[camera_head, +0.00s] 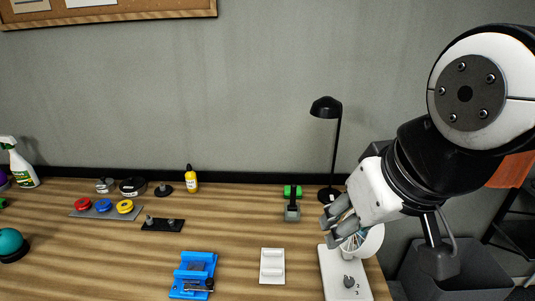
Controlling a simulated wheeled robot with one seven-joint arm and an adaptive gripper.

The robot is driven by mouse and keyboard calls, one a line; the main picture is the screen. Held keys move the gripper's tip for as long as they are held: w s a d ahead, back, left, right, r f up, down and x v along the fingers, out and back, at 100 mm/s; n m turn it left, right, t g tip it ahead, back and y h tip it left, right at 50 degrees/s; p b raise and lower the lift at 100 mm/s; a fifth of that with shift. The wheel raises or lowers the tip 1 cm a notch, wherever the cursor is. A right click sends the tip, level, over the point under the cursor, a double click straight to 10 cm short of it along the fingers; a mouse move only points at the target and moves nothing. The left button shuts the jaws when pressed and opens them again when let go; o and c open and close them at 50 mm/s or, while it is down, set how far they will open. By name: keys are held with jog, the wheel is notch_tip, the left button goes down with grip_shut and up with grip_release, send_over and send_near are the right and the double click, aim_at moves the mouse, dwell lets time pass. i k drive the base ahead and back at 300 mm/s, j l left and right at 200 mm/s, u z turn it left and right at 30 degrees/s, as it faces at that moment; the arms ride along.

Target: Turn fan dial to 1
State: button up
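A small white desk fan stands at the right front of the table; its flat base (334,268) reaches the front edge of the picture. A grey dial (348,281) sits on the base, with small dark marks beside it that are too small to read. The fan's round head (372,241) is partly hidden behind my gripper (329,228). My gripper points left and down, with its two grey fingers apart and nothing seen between them. It is in front of the fan head and above the dial in the picture, not on the dial.
A black lamp (337,150) stands behind the gripper. A green-and-grey item (292,203), a white tray (272,266) and a blue vise-like object (193,275) lie to the left. Farther left are colored buttons (103,208) and a yellow bottle (191,180). Bare tabletop (235,225) lies between.

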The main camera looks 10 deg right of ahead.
aim_at(349, 282)
jog(key=i+z, duration=0.1)
jog(key=z, duration=0.4)
jog(key=k+l+z, duration=0.25)
jog(key=l, duration=0.25)
jog(key=l+z, duration=0.25)
jog(key=l, duration=0.25)
